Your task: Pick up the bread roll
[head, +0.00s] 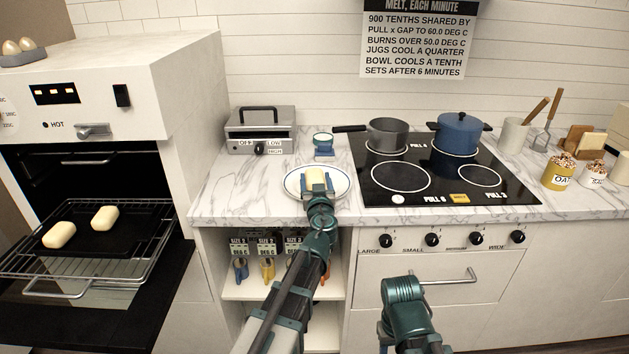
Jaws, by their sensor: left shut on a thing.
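My left gripper (317,186) is shut on a pale bread roll (316,174) over the white plate (292,184) on the marble counter. I cannot tell whether the roll touches the plate; the gripper hides its near part. Two more pale bread rolls, one at the left (59,235) and one at the right (105,218), lie on the dark tray (84,237) on the oven's pulled-out rack. Part of my right arm shows at the bottom, but its fingers cannot be seen.
The oven (120,85) is open at the left. A grey toaster-like appliance (261,130) and a small teal-and-white cup (323,144) stand behind the plate. The black hob (440,178) at the right bears a grey pan (388,134) and a blue pot (459,133).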

